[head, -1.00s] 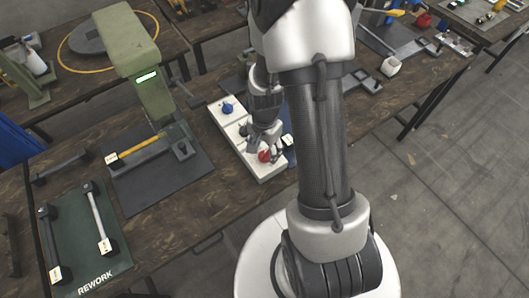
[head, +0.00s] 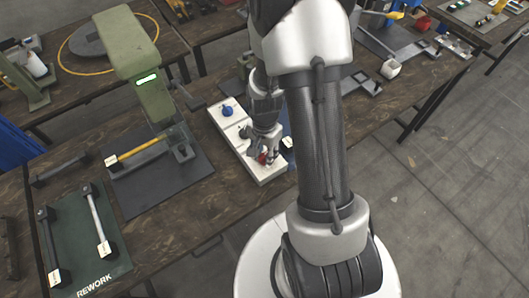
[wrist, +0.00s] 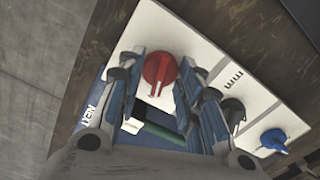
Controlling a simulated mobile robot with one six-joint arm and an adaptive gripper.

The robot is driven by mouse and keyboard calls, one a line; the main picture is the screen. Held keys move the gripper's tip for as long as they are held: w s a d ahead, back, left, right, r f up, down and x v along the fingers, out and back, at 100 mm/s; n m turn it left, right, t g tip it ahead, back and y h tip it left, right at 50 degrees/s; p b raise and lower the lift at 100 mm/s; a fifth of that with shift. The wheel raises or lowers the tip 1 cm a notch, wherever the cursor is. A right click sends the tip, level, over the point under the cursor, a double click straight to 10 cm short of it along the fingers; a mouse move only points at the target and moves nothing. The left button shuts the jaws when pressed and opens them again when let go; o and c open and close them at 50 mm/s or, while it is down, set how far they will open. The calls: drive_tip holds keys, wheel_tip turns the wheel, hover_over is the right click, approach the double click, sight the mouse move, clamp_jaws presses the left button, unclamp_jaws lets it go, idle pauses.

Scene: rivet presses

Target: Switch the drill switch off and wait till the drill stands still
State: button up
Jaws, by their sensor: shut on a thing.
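A white switch panel (head: 229,128) lies on the wooden bench. It carries a red rotary knob (wrist: 160,70), a dark knob (wrist: 232,111) and a blue knob (wrist: 273,140). The red knob shows only partly in the head view (head: 262,157), behind my fingers. My gripper (wrist: 163,72) is closed with a finger on either side of the red knob. In the head view my gripper (head: 264,153) is low over the front end of the panel. I cannot tell which machine is the drill, or whether it turns.
A green press (head: 140,65) with a lit green lamp stands left of the panel, a yellow-handled part (head: 140,150) at its base. A green rework mat (head: 82,240) holds two handled parts at the front left. A blue mat (wrist: 88,115) lies beside the panel.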

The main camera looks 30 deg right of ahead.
sight(264, 155)
drive_tip(key=shift+n, duration=0.3)
drive_tip(key=shift+c, duration=0.5)
drive_tip(key=shift+n, duration=1)
drive_tip(key=n, duration=0.4)
drive_tip(key=shift+n, duration=0.3)
drive_tip(key=n, duration=0.6)
drive_tip(key=shift+n+p, duration=0.3)
drive_tip(key=shift+p, duration=0.1)
drive_tip(key=o, duration=1.1)
wheel_tip(264, 155, up, 12)
